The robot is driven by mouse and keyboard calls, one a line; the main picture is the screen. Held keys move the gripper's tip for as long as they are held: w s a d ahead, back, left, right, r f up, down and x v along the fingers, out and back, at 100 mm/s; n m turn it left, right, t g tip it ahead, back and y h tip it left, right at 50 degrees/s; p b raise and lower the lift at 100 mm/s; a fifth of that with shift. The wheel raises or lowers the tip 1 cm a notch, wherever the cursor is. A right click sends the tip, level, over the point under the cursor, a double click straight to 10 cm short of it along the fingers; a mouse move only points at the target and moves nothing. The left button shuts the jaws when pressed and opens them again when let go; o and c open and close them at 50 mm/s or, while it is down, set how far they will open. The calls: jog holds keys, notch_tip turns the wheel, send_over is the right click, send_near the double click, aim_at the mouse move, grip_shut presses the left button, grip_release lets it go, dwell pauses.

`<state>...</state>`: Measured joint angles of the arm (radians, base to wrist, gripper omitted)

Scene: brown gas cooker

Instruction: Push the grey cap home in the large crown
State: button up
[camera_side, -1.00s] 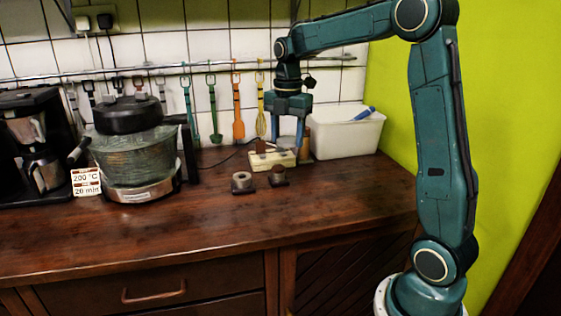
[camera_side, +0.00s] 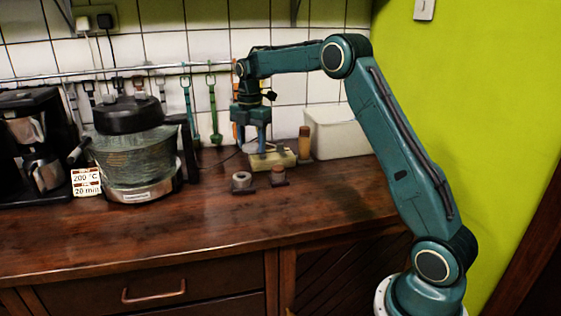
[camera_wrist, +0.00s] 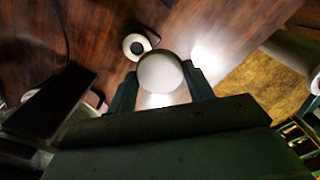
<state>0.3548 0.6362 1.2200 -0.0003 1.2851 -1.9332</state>
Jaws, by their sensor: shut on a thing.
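My gripper (camera_side: 251,144) is shut on the grey cap and holds it above the counter, behind the crowns in the side view. In the wrist view the grey cap (camera_wrist: 160,72) is a pale round disc between the fingers. A grey ring-shaped crown (camera_side: 242,180) on a dark square base stands on the counter, apart from the cap; a ring on a dark base also shows in the wrist view (camera_wrist: 137,46). A smaller reddish-brown piece on a dark base (camera_side: 278,175) stands right of it. The ring looks like the large crown.
A cream block (camera_side: 285,158) lies behind the crowns, with a brown cylinder (camera_side: 304,143) and a white bin (camera_side: 340,135) to its right. A steamer pot (camera_side: 130,155) and coffee maker (camera_side: 35,140) stand left. The front counter is clear.

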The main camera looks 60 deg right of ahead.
send_near(242, 177)
jog(key=shift+a, duration=0.1)
jog(key=shift+s+f, duration=0.1)
jog(key=shift+f, duration=0.15)
dwell(0.4)
jog(key=shift+f, duration=2.3)
jog(key=shift+f, duration=0.8)
jog(key=o, duration=1)
jog(key=shift+o, duration=0.2)
notch_tip(242, 177, up, 14)
jog(key=shift+f, duration=0.1)
